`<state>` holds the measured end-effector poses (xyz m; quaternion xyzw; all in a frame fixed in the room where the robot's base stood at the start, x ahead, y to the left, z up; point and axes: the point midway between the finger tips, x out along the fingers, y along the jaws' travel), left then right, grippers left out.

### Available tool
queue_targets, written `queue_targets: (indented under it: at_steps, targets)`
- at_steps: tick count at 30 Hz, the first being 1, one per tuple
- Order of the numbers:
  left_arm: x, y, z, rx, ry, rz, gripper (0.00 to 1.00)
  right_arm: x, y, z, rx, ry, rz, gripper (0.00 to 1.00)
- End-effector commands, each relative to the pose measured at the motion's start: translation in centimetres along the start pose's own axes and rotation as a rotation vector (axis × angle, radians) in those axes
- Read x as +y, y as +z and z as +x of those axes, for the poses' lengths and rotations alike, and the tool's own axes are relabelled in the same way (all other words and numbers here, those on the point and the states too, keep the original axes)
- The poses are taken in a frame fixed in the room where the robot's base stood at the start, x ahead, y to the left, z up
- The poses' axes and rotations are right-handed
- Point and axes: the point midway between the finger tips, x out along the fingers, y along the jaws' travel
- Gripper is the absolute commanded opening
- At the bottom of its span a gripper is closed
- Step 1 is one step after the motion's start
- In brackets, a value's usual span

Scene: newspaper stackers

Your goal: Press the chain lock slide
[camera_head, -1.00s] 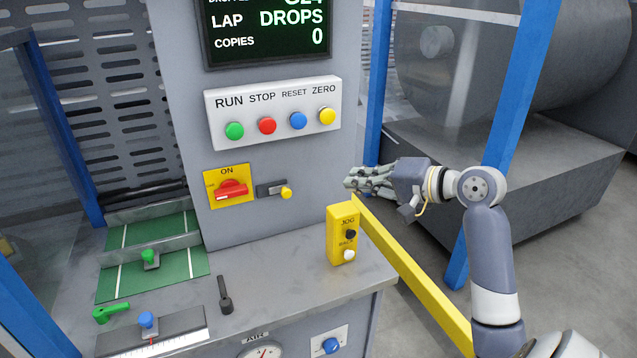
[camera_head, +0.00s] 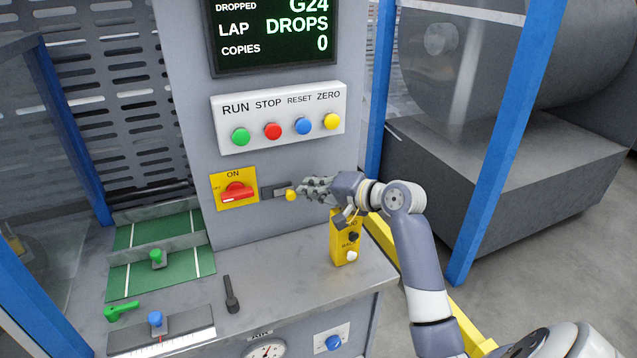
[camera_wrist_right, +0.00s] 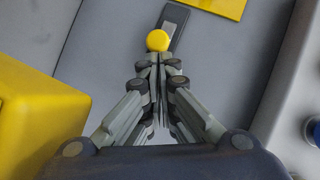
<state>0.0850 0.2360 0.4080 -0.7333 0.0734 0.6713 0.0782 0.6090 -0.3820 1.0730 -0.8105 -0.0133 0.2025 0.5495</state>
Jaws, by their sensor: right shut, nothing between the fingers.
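The chain lock slide is a dark plate (camera_head: 268,192) with a yellow knob (camera_head: 291,195), mounted on the grey panel right of the red ON switch. My right gripper (camera_head: 305,191) is shut and empty, with its fingertips at the knob from the right. In the right wrist view the knob (camera_wrist_right: 158,40) sits just beyond the closed fingertips (camera_wrist_right: 157,58), in line with them, and the dark plate (camera_wrist_right: 172,22) extends past it. I cannot tell whether the fingertips touch the knob. My left gripper is not in view.
A yellow JOG box (camera_head: 345,242) stands on the bench below my right gripper, and my wrist partly hides its top. The red rotary switch (camera_head: 237,192) is left of the slide. A white button panel (camera_head: 280,117) is above. A blue post (camera_head: 381,90) stands to the right.

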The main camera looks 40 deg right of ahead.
Motion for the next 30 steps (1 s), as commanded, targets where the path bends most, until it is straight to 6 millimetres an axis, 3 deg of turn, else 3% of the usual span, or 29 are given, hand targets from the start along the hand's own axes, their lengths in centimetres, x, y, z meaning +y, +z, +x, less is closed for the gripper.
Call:
queue_targets:
  at_steps: [10, 19, 30]
  targets:
    - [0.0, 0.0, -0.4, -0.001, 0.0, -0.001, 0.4, -0.2, 0.3, 0.2, -0.002, 0.002, 0.0, 0.0]
    - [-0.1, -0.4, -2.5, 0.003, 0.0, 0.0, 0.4, -1.9, 3.1, 1.8, -0.002, 0.0, 0.0, 0.0]
    - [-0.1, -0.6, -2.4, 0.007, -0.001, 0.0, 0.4, -1.9, 3.1, 1.9, 0.0, 0.0, -0.001, 0.0]
